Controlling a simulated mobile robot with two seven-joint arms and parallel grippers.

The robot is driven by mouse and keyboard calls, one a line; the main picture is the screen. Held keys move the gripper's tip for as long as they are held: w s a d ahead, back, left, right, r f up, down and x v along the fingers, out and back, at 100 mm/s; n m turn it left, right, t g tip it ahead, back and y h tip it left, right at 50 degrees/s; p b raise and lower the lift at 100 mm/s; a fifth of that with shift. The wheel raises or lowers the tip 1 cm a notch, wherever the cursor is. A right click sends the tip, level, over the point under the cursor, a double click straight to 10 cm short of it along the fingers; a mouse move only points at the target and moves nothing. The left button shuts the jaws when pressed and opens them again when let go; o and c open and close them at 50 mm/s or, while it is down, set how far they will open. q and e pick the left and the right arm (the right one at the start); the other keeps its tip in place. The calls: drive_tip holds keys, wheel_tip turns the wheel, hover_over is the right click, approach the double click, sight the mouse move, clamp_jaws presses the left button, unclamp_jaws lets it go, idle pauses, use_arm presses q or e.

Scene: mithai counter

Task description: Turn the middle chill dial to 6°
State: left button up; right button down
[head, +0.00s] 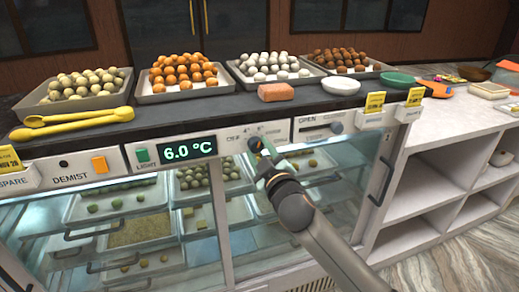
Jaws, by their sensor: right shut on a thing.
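The chill dial (255,144) is a dark knob on the white front panel of the counter, just right of the display (190,149). The green digits read 6.0 °C. My right gripper (259,151) is shut on the dial, and its fingers and wrist cover part of the knob and its scale. I cannot read the dial's pointer. My left gripper is not in view.
A green light switch (143,155), an orange demist switch (100,165) and an open slider knob (337,128) share the panel. Glass doors with handles lie below.

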drive_tip(key=shift+c, duration=1.9)
unclamp_jaws()
drive_tip(key=b+v, duration=0.1)
drive_tip(key=v, duration=1.1)
drive_tip(key=shift+s, duration=0.25)
drive_tip(key=shift+d, duration=0.1)
drive_tip(key=s+d+f+m+g+h, duration=0.1)
drive_tip(key=s+d+f+m+g, duration=0.3)
drive_tip(key=f, duration=0.6)
drive_tip(key=s+d+f+m, duration=0.1)
drive_tip(key=s+f, duration=0.4)
drive_tip(key=f, duration=0.5)
drive_tip(key=s+d+f+m+g+h, duration=0.1)
drive_tip(key=s+d+f+m+g, duration=0.3)
drive_tip(key=f, duration=0.7)
drive_tip(key=s+d+f+h, duration=0.1)
drive_tip(key=s+d+f, duration=0.2)
drive_tip(key=s+f, duration=0.4)
drive_tip(key=s, duration=0.4)
drive_tip(key=shift+d+f+m, duration=0.15)
drive_tip(key=shift+d+m, duration=0.1)
drive_tip(key=shift+m, duration=0.05)
